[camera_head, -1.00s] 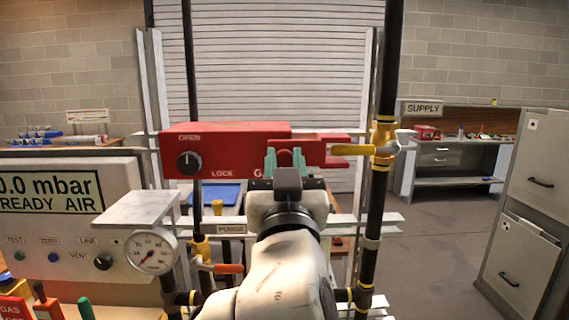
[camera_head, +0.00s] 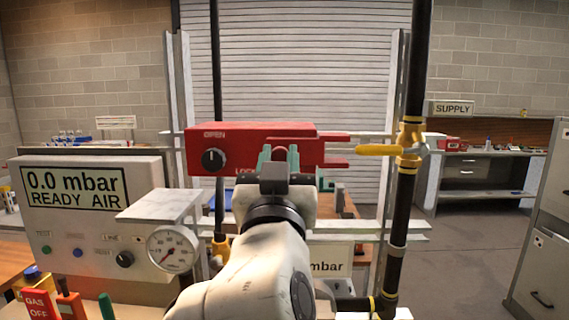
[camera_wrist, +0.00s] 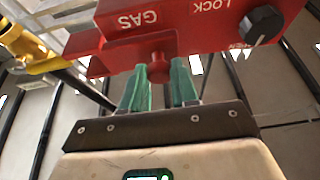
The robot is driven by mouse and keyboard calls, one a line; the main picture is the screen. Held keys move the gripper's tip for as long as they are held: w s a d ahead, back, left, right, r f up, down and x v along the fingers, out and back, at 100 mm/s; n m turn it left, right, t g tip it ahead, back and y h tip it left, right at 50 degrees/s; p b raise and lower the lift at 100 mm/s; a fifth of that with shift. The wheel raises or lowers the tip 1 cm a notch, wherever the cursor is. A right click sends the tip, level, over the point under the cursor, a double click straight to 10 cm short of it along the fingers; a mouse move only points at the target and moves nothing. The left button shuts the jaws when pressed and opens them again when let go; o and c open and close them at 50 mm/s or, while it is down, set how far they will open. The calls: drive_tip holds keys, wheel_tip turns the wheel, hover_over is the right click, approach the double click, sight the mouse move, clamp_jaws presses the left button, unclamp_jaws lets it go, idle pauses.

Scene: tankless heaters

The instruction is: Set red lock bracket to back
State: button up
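The red lock bracket (camera_head: 335,150) is a forked slide at the right end of a red box (camera_head: 235,135) with OPEN and LOCK marks and a black knob (camera_head: 212,159). Its fork tips end just left of the yellow supply valve handle (camera_head: 377,150), with a small gap. In the wrist view the bracket (camera_wrist: 115,50) has a short red peg between my fingers. My gripper hides part of the box front in the head view.
A pressure panel (camera_head: 95,205) reading 0.0 mbar and a round gauge (camera_head: 172,248) stand at the left. A black vertical pipe (camera_head: 406,210) rises right of the bracket. Filing cabinets (camera_head: 545,230) stand at far right; the floor between is clear.

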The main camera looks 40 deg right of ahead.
drive_tip(key=o, duration=0.4)
drive_tip(key=shift+o, duration=0.2)
drive_tip(key=b+v, duration=0.3)
drive_tip(key=v, duration=0.7)
drive_tip(key=shift+s+a+b, duration=0.25)
drive_tip(key=shift+s+b, duration=0.05)
drive_tip(key=shift+s, duration=0.05)
drive_tip(key=shift+f, duration=0.1)
